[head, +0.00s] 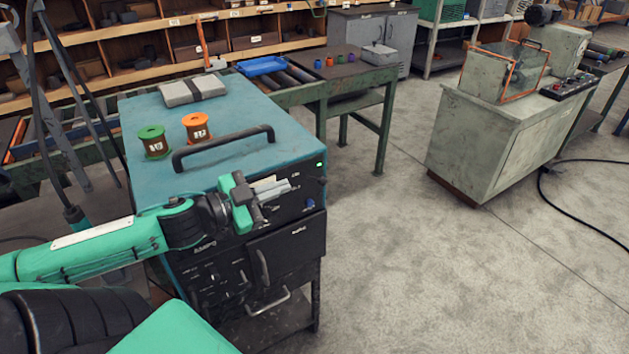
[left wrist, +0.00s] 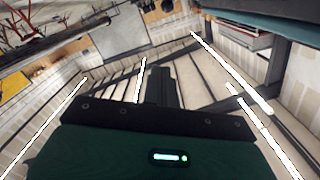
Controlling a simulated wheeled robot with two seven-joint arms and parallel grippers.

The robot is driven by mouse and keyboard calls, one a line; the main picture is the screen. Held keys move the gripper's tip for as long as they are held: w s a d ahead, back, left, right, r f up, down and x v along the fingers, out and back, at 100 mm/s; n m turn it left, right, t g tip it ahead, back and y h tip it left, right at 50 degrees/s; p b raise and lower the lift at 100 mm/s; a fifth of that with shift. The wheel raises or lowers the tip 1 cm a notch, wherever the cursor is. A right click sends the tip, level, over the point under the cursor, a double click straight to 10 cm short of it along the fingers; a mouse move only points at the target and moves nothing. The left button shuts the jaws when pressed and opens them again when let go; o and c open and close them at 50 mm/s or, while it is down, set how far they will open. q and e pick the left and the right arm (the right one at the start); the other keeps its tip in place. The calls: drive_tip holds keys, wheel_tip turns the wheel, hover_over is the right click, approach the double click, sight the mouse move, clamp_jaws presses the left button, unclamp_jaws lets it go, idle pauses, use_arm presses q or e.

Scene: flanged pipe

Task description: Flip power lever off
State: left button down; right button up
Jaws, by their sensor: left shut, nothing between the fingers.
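A teal-topped power unit (head: 285,142) with a black front panel stands in the middle of the head view. A small green light (head: 320,164) and a blue knob (head: 310,204) show at the panel's upper right. My left gripper (head: 287,187) is in front of the upper panel, its pale fingers shut and empty, pointing right. I cannot make out a power lever; the gripper and wrist cover part of the panel. Whether the fingers touch the panel is unclear. The left wrist view shows mostly ceiling and lights beyond dark gripper parts. My right gripper is not in view.
A black bar handle (head: 224,146), a green spool (head: 153,141), an orange spool (head: 197,127) and a grey case (head: 193,90) are on top of the unit. A green workbench (head: 378,100) stands behind. The concrete floor on the right is clear up to a grey machine cabinet (head: 490,145).

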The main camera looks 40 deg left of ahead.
sight(316, 180)
use_arm(q)
drive_tip(key=w+d+f, duration=0.2)
drive_tip(key=w+f, duration=0.2)
drive_tip(key=w, duration=0.6)
drive_tip(key=shift+w+p, duration=0.2)
drive_tip(key=shift+p, duration=0.15)
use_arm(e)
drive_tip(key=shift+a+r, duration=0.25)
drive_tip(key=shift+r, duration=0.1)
use_arm(q)
drive_tip(key=shift+d, duration=0.1)
idle(0.4)
